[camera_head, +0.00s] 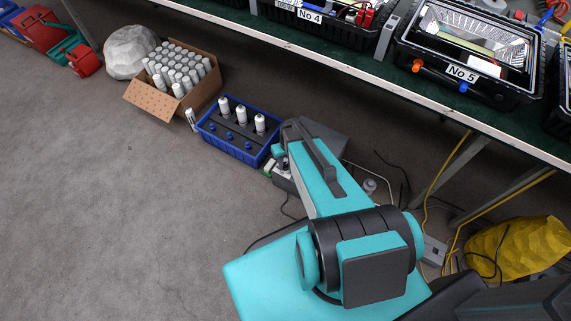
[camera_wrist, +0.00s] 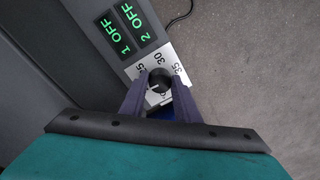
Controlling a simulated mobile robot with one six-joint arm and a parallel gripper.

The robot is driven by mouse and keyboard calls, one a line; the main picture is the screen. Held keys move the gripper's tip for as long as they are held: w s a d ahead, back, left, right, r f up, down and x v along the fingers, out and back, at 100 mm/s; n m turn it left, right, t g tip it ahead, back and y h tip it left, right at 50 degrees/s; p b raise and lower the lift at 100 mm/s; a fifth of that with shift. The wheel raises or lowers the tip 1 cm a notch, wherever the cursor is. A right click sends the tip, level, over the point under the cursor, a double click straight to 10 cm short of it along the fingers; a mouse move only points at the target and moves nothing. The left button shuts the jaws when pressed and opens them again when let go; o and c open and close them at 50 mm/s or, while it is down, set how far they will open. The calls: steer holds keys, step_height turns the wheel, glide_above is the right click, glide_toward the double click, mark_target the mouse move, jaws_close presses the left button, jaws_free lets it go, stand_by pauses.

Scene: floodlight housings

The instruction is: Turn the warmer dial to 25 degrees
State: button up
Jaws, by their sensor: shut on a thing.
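The warmer dial (camera_wrist: 159,82) is a round black knob on a light scale plate (camera_wrist: 134,72) in the wrist view. The numbers 30 and 35 show around it, and a partly covered number, likely 25, is at its left. A small white mark shows on the knob, but I cannot tell which number it points to. My gripper (camera_wrist: 159,80) has its two dark purple fingers on either side of the knob, shut on it. In the head view the grey warmer (camera_head: 330,140) is partly behind my arm, which hides the dial and fingers.
Two green displays (camera_wrist: 125,32) on the warmer read OFF. A blue crate (camera_head: 210,134) with white bottles and a carton (camera_head: 150,98) of white bottles stand left of the warmer. The bench edge (camera_head: 330,60) runs above.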

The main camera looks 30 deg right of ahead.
mark_target(288, 166)
steer(key=m, duration=1)
steer(key=shift+s+m+t, duration=0.1)
steer(key=shift+m+t, duration=0.2)
steer(key=shift+m, duration=0.1)
steer(key=shift+d, duration=0.1)
stand_by(0.3)
steer(key=o, duration=1)
steer(key=shift+o, duration=0.2)
steer(key=shift+r, duration=0.1)
step_height(288, 166, up, 14)
steer(key=p, duration=0.1)
steer(key=shift+s+d+f, duration=0.15)
steer(key=shift+s+f, duration=0.05)
steer(key=shift+s, duration=0.15)
